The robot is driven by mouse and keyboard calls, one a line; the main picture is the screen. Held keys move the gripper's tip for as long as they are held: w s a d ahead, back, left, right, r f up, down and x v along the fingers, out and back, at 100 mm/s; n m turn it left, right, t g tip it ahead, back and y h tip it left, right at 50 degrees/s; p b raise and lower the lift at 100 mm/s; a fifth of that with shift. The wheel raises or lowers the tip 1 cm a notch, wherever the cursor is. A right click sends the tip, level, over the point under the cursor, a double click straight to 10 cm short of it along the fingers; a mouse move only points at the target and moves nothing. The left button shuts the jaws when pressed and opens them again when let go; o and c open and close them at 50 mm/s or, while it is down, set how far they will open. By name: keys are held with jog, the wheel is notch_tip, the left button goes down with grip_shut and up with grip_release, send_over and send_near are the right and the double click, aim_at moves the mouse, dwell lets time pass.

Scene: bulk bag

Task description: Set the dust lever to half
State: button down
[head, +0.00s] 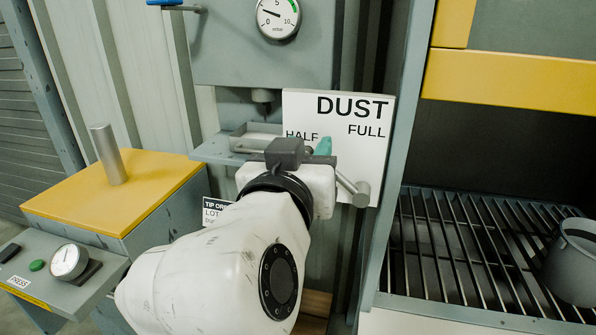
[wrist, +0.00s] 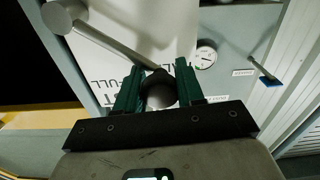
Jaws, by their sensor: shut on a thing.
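The dust lever shows in the head view as a grey rod (head: 346,183) running up and left from a round pivot at the lower right of the white DUST plate (head: 350,112). The plate reads HALF at left and FULL at right. In the wrist view the lever's rod (wrist: 115,43) slopes from its pivot at upper left to a dark round knob (wrist: 160,92). My gripper (wrist: 158,75) is shut on this knob, one green finger on each side. In the head view my gripper hides the lever's knob end, and one teal finger shows just below the lettering.
A grey box with a pressure gauge (head: 278,16) is above the plate, with a small tray (head: 254,137) below it. A yellow-topped cabinet (head: 125,190) stands at left. A slatted grate (head: 470,250) with a grey bucket (head: 577,262) is at right, beyond an upright post.

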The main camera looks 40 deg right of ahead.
jog(key=shift+s+d+r+m, duration=0.1)
jog(key=shift+s+r+m, duration=0.1)
jog(key=shift+m, duration=0.3)
jog(key=c, duration=0.8)
grip_release()
jog(key=shift+o, duration=0.2)
jog(key=b+v, duration=0.2)
jog(key=v, duration=0.8)
jog(key=shift+s+a, duration=0.25)
jog(key=shift+a, duration=0.05)
jog(key=shift+a, duration=0.1)
